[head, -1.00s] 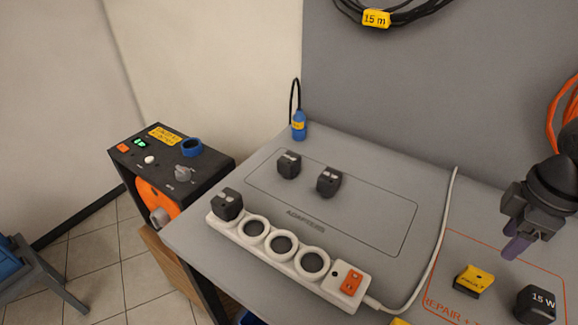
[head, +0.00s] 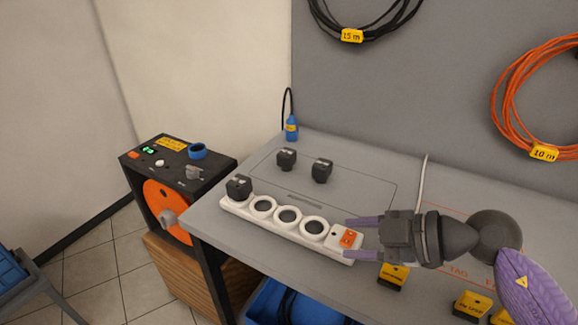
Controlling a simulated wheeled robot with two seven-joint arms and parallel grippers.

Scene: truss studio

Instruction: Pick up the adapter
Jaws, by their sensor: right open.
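Two black adapters stand in the outlined area on the grey table: a left one (head: 286,159) and a right one (head: 322,170). A third black adapter (head: 239,188) sits on the left end of the white power strip (head: 263,222). I cannot tell which one the task means. My right gripper (head: 346,238) is open and empty, pointing left over the strip's right end by the orange switch (head: 349,239). Its fingers are apart and well short of the adapters. My left gripper is not in view.
Yellow-and-black blocks (head: 393,275) lie at the table's front right. A black control box (head: 177,165) is left of the table. A blue bin (head: 290,303) is below the front edge. Cables hang on the wall.

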